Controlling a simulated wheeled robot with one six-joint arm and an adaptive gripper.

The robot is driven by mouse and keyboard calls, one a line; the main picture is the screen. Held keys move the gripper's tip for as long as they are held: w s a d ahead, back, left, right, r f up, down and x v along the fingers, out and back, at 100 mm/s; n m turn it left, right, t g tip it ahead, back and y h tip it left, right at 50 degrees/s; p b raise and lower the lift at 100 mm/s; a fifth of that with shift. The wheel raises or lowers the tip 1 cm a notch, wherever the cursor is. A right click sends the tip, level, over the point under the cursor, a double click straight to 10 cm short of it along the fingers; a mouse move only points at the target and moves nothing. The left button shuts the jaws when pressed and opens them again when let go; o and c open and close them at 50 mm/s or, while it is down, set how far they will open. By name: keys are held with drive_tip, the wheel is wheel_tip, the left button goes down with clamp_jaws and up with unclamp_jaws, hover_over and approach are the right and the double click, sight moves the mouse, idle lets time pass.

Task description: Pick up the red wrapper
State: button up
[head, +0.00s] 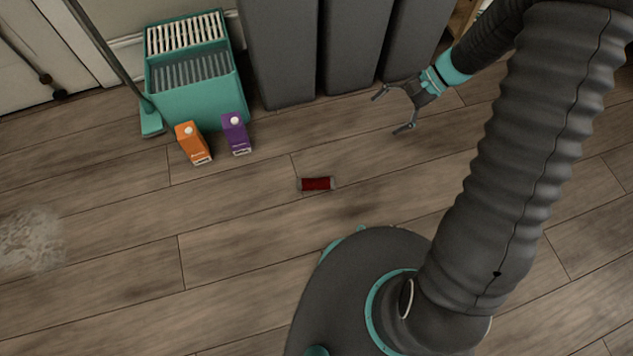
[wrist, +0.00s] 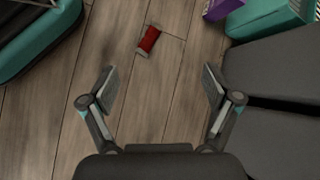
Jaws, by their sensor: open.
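The red wrapper (head: 316,184) lies flat on the wooden floor, with pale ends, in the middle of the head view. It also shows in the wrist view (wrist: 149,40), beyond the fingertips and a little left of the middle between them. My gripper (head: 394,112) is open and empty, up and to the right of the wrapper in the head view, apart from it. In the wrist view both fingers of my gripper (wrist: 160,85) are spread wide with bare floor between them.
An orange carton (head: 193,144) and a purple carton (head: 236,133) stand left of the wrapper, before a teal bin (head: 190,75). A teal-ended mop (head: 152,121) leans beside it. Dark grey upholstered blocks (head: 350,45) stand behind. A pale stain (head: 30,240) marks the floor at left. Floor around the wrapper is clear.

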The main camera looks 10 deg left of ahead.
wheel_tip(320, 180, down, 17)
drive_tip(key=a+m+g+y+b, duration=0.1)
drive_tip(key=a+m+y+b, duration=0.1)
drive_tip(key=a+m+y, duration=0.15)
drive_tip(key=m+y, duration=0.2)
drive_tip(key=m, duration=0.2)
approach(319, 182)
drive_tip(key=shift+d+r+b, duration=0.35)
drive_tip(key=shift+d+r, duration=0.75)
drive_tip(key=shift+d, duration=0.05)
drive_tip(key=shift+a+f+t, duration=0.2)
drive_tip(key=shift+f+t, duration=0.05)
drive_tip(key=shift+t, duration=0.05)
drive_tip(key=x, duration=0.7)
drive_tip(key=shift+s+a+f, duration=0.1)
drive_tip(key=shift+a+f, duration=0.1)
drive_tip(key=shift+a, duration=0.05)
drive_tip(key=shift+f+x, duration=0.15)
drive_tip(key=shift+x, duration=1.3)
drive_tip(key=shift+f+x, duration=0.1)
drive_tip(key=shift+x, duration=1.35)
drive_tip(key=c, duration=0.8)
